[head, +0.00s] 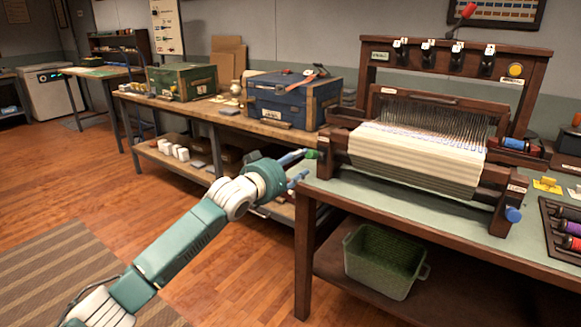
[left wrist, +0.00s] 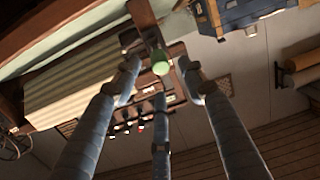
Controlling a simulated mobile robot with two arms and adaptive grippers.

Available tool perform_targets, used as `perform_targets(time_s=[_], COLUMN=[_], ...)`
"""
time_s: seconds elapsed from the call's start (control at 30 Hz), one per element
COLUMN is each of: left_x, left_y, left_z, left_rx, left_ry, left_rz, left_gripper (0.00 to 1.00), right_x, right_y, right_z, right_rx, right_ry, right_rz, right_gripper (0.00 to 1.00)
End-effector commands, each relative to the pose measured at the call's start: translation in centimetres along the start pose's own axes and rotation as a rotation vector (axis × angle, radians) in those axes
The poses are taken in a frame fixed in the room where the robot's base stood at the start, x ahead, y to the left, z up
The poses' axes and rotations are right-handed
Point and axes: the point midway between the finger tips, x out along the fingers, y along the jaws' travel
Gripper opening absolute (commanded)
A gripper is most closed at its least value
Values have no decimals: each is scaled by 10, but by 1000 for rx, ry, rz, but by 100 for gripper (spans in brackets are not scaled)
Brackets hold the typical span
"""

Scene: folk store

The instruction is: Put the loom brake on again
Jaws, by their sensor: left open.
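The wooden loom (head: 430,158) stands on the green-topped table, with a cream warp or cloth across its front. A small green-tipped knob or handle (head: 312,154) sticks out from its left side; I cannot tell for sure that it is the brake. My left gripper (head: 304,164) is open beside it. In the left wrist view the green end (left wrist: 160,67) shows between the spread fingers (left wrist: 160,75), with no clear contact. A red-tipped lever (head: 467,11) rises from the loom's top beam. A blue knob (head: 513,214) sits at its lower right. My right gripper is not in view.
A blue chest (head: 285,105) and a green chest (head: 180,82) stand on the bench behind my left arm. A green basket (head: 385,262) sits on the shelf under the loom table. Spools (head: 571,227) lie in a rack at the right. The floor at left is open.

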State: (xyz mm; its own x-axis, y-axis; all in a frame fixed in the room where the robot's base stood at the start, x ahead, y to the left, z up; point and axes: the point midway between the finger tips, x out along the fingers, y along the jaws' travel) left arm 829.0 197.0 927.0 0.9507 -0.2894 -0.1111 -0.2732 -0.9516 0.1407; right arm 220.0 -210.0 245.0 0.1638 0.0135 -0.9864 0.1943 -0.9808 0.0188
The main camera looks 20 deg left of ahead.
Motion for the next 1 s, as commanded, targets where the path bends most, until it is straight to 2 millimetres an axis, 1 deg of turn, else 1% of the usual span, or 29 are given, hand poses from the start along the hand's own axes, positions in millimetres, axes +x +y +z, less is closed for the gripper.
perform_targets(time_s=[0.03, 0.1, 0.2, 0.3, 0.9, 1.0], left_x=[-8, -16, -25, -29, -29, -28], left_y=[0, -1, -1, -1, 0, -4], left_z=[1, 1, 0, 0, 0, 5], left_rx=[0, -1, -1, 0, -1, -4], left_ry=[-1, -1, -1, -1, 0, -13], left_rz=[0, 0, 0, -1, 0, -9], left_gripper=[42, 42, 42, 42, 42, 42], right_x=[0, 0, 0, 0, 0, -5], right_y=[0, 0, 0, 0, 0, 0], right_z=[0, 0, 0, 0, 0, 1], right_rx=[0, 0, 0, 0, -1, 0], right_ry=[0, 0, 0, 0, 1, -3], right_rz=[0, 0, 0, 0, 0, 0], right_gripper=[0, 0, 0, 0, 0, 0])
